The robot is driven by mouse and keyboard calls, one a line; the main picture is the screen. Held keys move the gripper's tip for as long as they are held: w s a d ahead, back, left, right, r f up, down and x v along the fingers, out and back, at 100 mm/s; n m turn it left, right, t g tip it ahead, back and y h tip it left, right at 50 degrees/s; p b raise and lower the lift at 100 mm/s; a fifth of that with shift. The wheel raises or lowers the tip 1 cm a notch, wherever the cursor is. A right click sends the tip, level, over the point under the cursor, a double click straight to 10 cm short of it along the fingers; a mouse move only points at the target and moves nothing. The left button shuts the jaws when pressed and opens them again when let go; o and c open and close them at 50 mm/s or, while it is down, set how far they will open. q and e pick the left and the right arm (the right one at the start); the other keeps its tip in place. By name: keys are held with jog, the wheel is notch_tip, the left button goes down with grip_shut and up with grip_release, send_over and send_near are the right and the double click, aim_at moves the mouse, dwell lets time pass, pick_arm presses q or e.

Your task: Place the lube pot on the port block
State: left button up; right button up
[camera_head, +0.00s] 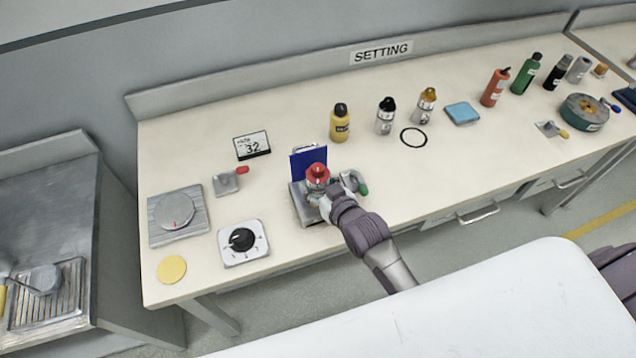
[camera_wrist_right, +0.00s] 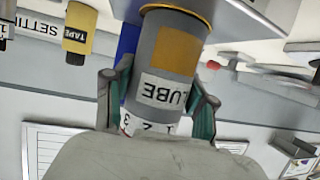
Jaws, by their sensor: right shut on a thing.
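The lube pot (camera_wrist_right: 170,62) is a grey cylinder with a LUBE label and an orange patch, seen upside down in the right wrist view. A white band with numbers shows near its end closest to my palm. My right gripper (camera_wrist_right: 160,100) is shut on it, one finger on each side. In the head view the pot shows its red top (camera_head: 317,173) above the port block (camera_head: 301,204), a grey block with an upright blue panel (camera_head: 307,160) behind. My right gripper (camera_head: 322,198) hides the pot's lower part, so I cannot tell whether it touches the block. My left gripper is not in view.
A dial box (camera_head: 242,242) and a red-handled clamp (camera_head: 230,180) stand left of the block. A green-handled part (camera_head: 353,182) is close on its right. A yellow bottle (camera_head: 340,123) and several others stand behind.

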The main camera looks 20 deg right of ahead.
jog(key=shift+f, duration=0.2)
jog(key=o, duration=1.3)
jog(key=shift+r, duration=0.2)
jog(key=b+v, duration=0.1)
jog(key=v, duration=1.1)
jog(key=shift+r, duration=0.1)
